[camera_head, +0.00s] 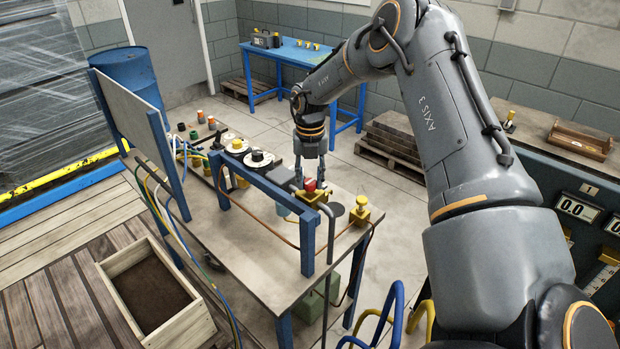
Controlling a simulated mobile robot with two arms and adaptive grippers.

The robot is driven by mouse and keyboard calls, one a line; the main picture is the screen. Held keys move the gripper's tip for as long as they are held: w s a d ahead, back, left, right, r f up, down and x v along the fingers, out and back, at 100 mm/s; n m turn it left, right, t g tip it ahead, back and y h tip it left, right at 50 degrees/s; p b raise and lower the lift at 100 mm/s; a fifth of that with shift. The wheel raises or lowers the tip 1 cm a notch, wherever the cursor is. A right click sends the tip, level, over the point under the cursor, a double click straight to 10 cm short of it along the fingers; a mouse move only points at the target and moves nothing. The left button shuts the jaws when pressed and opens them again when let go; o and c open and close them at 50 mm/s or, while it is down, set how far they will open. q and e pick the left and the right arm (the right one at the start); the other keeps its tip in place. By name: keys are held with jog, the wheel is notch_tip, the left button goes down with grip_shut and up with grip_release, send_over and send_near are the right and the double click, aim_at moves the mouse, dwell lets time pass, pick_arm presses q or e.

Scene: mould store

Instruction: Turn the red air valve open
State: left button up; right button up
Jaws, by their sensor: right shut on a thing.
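The red air valve (310,185) shows as a small red handle on a brass body on the bench (262,268), near its right side. My right gripper (311,179) points down over it, with its fingertips closed around the red handle. The fingers partly hide the handle, so its exact angle is hard to tell. My left gripper is not in view.
A blue frame (265,188) stands on the bench close to the valve. A second brass fitting (360,208) sits just right of it. Hoses (165,215) hang at the left. A wooden crate (155,290) lies front left. A blue table (290,52) stands behind.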

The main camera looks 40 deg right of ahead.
jog(key=shift+f+b, duration=0.15)
jog(key=shift+b, duration=0.35)
jog(key=n+b, duration=0.6)
jog(key=b, duration=0.3)
jog(key=shift+f+b, duration=0.15)
jog(key=shift+b, duration=0.25)
jog(key=shift+n+b, duration=0.4)
jog(key=shift+n, duration=0.1)
jog(key=shift+n+b, duration=0.55)
jog(key=shift+n, duration=0.35)
jog(key=n, duration=0.1)
jog(key=n+b, duration=0.1)
jog(key=shift+r+n, duration=0.2)
jog(key=shift+n, duration=0.1)
jog(key=n, duration=0.3)
jog(key=shift+n, duration=0.3)
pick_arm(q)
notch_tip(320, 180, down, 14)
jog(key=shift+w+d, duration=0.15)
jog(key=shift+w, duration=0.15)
pick_arm(e)
jog(key=shift+r+n, duration=0.1)
jog(key=shift+n, duration=1.3)
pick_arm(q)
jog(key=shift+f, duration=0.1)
